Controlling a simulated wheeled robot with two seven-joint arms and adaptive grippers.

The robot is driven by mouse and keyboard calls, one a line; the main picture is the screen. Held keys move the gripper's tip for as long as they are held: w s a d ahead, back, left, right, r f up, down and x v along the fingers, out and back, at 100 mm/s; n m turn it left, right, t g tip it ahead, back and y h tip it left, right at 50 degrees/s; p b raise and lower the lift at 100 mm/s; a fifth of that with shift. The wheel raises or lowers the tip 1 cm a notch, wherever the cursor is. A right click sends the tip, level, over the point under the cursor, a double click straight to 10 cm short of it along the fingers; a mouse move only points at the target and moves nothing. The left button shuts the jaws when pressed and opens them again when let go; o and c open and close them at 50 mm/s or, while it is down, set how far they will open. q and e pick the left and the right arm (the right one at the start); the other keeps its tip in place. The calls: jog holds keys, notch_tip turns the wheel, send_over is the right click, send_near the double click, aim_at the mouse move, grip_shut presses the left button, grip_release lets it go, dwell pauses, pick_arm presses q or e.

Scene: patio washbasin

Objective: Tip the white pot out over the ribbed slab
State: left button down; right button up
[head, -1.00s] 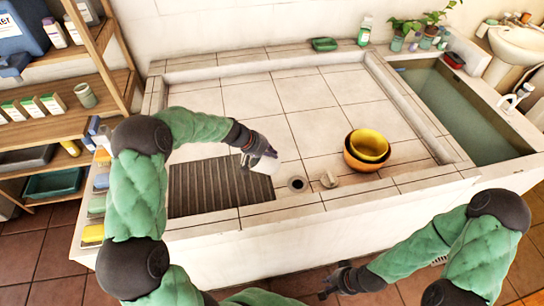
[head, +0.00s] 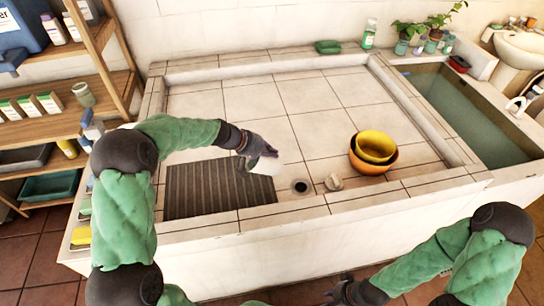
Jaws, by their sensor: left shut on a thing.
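The white pot (head: 267,166) is small and held by my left gripper (head: 256,155), which is shut on it. Gripper and pot are over the right end of the dark ribbed slab (head: 210,188), near its right edge. The pot looks tilted, but its mouth and contents cannot be made out. The gripper fingers hide part of it. The ribbed slab lies in the front left of the tiled basin and shows nothing on it. My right gripper (head: 338,292) is low in front of the basin, away from the pot; its fingers are too dark and small to read.
A round drain (head: 300,186) and a small pale stopper-like piece (head: 333,182) are right of the slab. A yellow bowl (head: 375,146) sits in an orange bowl (head: 372,167) further right. A wooden shelf (head: 65,118) stands left. The basin's middle and back are clear.

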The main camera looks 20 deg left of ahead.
aim_at(249, 168)
pick_arm(q)
jog(key=shift+s+a+t+h+b, duration=0.3)
jog(key=shift+a+t+h+b, duration=0.45)
jog(key=shift+b, duration=2.45)
jog(key=h+b, duration=0.1)
jog(key=b, duration=0.2)
jog(key=shift+s+a+f+t+h, duration=0.2)
jog(key=shift+s+a+t+h, duration=0.05)
jog(key=shift+s+h, duration=0.1)
jog(key=shift+s+a, duration=0.1)
jog(key=shift+a, duration=0.05)
jog(key=shift+s+a+f+n+t+h, duration=0.15)
jog(key=shift+s+a+t+h, duration=0.05)
jog(key=shift+a+t+h, duration=0.25)
jog(key=shift+s+a+f+n+t+h, duration=0.15)
jog(key=shift+a+t+h, duration=0.2)
jog(key=shift+h, duration=0.2)
jog(key=shift+s+a+r+t+h, duration=0.1)
jog(key=shift+s+a+t+h, duration=0.45)
jog(key=shift+a+h, duration=0.2)
jog(key=shift+s+a+t+h, duration=0.4)
jog(key=shift+a+t+h, duration=0.15)
jog(key=shift+a+h, duration=0.2)
